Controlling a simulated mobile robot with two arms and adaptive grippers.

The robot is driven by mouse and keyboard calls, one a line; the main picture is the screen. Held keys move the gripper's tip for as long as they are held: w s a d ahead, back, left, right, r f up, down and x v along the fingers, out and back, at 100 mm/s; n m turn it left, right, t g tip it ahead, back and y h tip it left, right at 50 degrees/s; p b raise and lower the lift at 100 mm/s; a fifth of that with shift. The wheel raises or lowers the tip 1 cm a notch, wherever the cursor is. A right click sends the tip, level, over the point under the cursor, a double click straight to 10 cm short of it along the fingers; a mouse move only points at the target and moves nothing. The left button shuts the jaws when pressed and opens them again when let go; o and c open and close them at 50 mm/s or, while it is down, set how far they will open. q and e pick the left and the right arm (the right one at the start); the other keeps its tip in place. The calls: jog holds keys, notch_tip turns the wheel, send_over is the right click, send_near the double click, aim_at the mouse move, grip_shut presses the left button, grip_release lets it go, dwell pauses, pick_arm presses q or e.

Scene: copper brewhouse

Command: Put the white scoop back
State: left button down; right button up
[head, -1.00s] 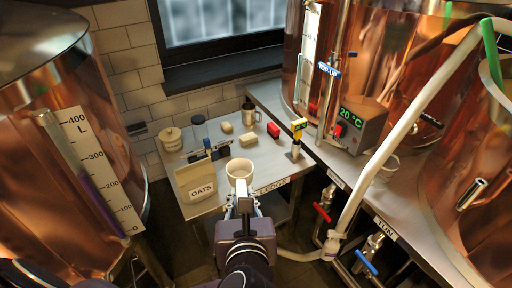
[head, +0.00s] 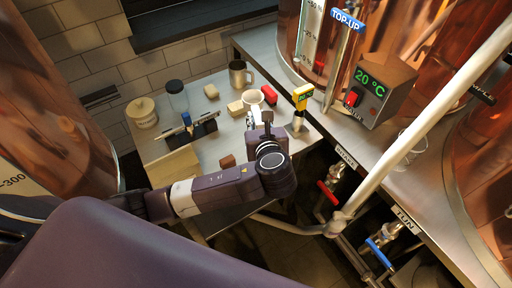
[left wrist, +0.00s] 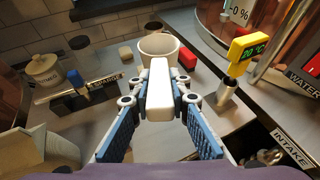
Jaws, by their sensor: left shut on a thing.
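The white scoop (head: 254,97) has a cup-shaped bowl. My left gripper (head: 262,121) is shut on its handle, over the metal ledge (head: 207,143). In the left wrist view the gripper's (left wrist: 160,105) blue-padded fingers flank the white handle, and the scoop's bowl (left wrist: 158,44) points away from me. The scoop is beside a red block (head: 269,94) and left of a yellow thermometer (head: 302,96). I cannot tell whether the bowl touches the ledge. My right gripper is not in view.
The oats box (head: 172,167) is partly behind my arm.

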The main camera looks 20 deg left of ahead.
pick_arm(q)
notch_tip(320, 180, down, 12)
jog(key=shift+w+a+r+b, duration=0.1)
jog(key=shift+w+b, duration=0.05)
jog(key=shift+b, duration=0.25)
notch_tip(320, 180, down, 4)
jog(key=shift+r, duration=0.1)
jog(key=shift+f, duration=0.25)
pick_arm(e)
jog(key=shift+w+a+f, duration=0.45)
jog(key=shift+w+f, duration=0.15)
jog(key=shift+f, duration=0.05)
pick_arm(q)
jog(key=shift+f, duration=0.1)
jog(key=c, duration=1.9)
grip_release()
jog(key=shift+o, duration=0.4)
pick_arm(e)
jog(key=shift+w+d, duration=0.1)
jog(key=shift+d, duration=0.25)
